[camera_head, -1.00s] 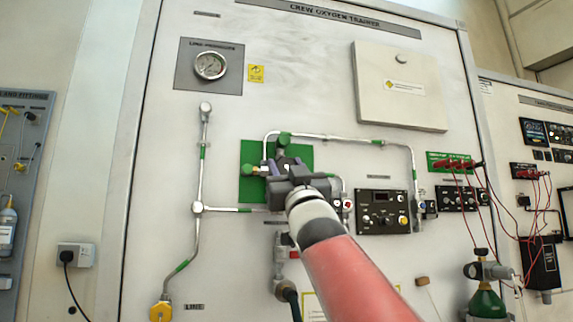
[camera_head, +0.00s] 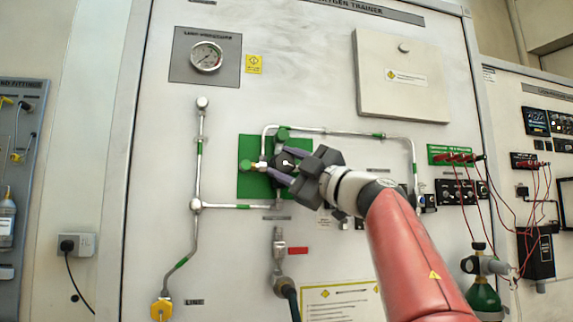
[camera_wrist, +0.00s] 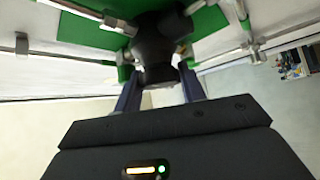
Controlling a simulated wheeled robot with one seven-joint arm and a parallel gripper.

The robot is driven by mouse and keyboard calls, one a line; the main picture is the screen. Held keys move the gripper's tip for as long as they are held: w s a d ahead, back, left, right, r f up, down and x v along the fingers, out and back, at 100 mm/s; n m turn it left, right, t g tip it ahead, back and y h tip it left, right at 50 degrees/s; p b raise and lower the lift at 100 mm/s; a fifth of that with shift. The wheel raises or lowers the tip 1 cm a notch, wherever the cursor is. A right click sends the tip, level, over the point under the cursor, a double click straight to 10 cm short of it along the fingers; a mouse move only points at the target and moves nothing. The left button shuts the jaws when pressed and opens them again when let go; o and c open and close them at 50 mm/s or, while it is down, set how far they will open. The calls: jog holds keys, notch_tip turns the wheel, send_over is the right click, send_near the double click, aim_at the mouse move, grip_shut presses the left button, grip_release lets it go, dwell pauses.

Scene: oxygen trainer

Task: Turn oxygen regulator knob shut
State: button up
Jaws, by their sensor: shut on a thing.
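The oxygen regulator knob is black (camera_head: 284,161) and sits in front of the green backing plate (camera_head: 249,184) on the trainer panel. My gripper (camera_head: 281,166) reaches it from the right, with one finger above and one below the knob. In the wrist view the dark knob (camera_wrist: 158,72) is between the two fingertips of my gripper (camera_wrist: 160,80), which are shut on it. The knob's pointer or markings cannot be made out. Part of the regulator is hidden behind the fingers.
Metal pipes (camera_head: 199,160) with green bands run around the regulator. A pressure gauge (camera_head: 206,57) is at the upper left, and a closed cover box (camera_head: 402,75) at the upper right. Red cables (camera_head: 478,205) and a green cylinder (camera_head: 483,297) are at the right.

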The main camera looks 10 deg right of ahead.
jog(key=shift+n+g, duration=0.7)
jog(key=shift+n, duration=0.1)
jog(key=shift+n+g, duration=0.6)
jog(key=shift+n, duration=0.2)
jog(key=o, duration=1)
jog(key=shift+c, duration=0.2)
jog(key=b+v, duration=0.2)
jog(key=v, duration=0.5)
jog(key=shift+s+d+b, duration=0.25)
jog(key=shift+s+b, duration=0.05)
jog(key=shift+b, duration=0.05)
